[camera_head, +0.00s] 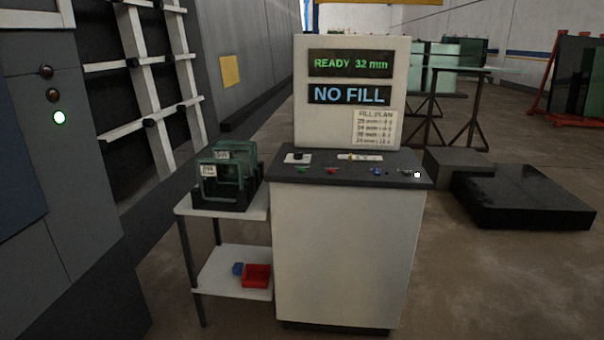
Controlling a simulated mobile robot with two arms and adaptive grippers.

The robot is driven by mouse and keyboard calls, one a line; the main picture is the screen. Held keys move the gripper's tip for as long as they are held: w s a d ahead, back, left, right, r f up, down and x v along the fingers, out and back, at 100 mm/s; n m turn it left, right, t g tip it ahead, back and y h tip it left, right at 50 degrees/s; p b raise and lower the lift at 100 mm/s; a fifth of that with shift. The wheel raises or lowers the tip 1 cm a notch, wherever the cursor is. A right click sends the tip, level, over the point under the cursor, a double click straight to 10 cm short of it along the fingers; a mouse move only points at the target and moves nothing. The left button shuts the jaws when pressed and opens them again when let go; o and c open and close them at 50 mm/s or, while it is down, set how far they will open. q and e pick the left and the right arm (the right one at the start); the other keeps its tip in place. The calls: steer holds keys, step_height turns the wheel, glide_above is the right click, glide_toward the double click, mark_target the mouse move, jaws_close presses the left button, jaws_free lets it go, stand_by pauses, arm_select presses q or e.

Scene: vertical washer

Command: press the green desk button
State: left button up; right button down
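The green desk button (302,168) is small and sits near the front left of the dark top of the control desk (345,245). Whether it is pressed in is too small to tell. A red button (331,171) is just to its right, and a blue one (377,171) is further right. A bright white spot (417,174) shows at the right end of the desk top. Neither of my grippers is in view.
The washer (60,200) is at left. A black slab (522,196) lies at right. Floor in front looks clear.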

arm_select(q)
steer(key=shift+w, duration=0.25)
